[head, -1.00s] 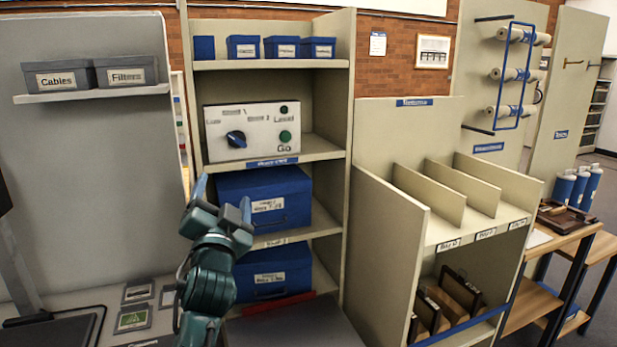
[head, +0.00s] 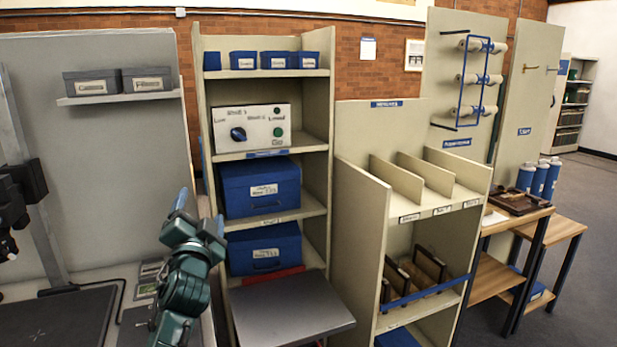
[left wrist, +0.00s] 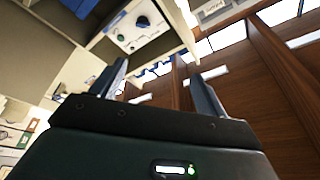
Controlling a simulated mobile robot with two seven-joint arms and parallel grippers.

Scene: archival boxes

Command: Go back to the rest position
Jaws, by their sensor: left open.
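My left gripper (head: 194,208) is at the lower left of the head view, raised and pointing up, in front of the shelf unit's left edge. In the left wrist view its two fingers (left wrist: 160,88) stand apart with nothing between them. The blue archival boxes sit on the shelves: an upper box (head: 259,187) and a lower box (head: 264,248). The gripper is apart from both. My right gripper does not show.
A control panel (head: 251,127) with a dial and green buttons stands on the shelf above the boxes. A grey platform (head: 290,308) is in front of the shelf unit. A divider rack (head: 357,220) stands to the right. Open floor lies at the far right.

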